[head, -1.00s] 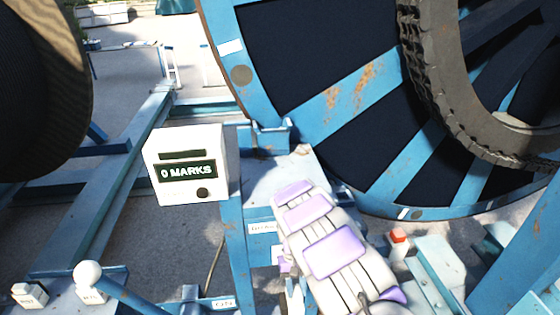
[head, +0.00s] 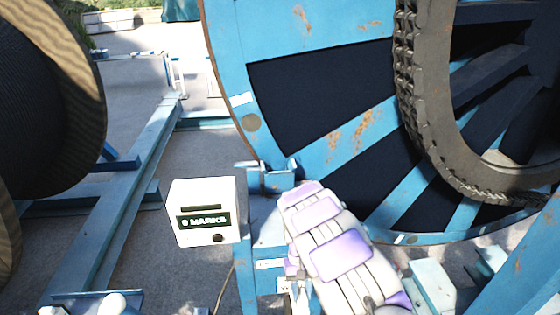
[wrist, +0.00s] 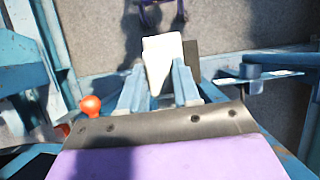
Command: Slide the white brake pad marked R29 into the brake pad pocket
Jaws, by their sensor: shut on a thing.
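My gripper (wrist: 159,84) is shut on a white block, likely the brake pad (wrist: 163,52), which sticks out past the blue fingertips in the wrist view. No R29 mark is readable on it. In the head view my white and purple arm hides the gripper and the pad. A small blue open-topped bracket (head: 268,178) sits by the big blue wheel's lower rim, just beyond my arm. It may be the brake pad pocket, but I cannot tell for sure.
A white box reading "0 MARKS" (head: 204,212) stands left of my arm. The big blue reel wheel (head: 330,145) with a chain ring fills the right. A dark drum (head: 50,110) is at left. An orange-red knob (wrist: 91,106) is left of my gripper.

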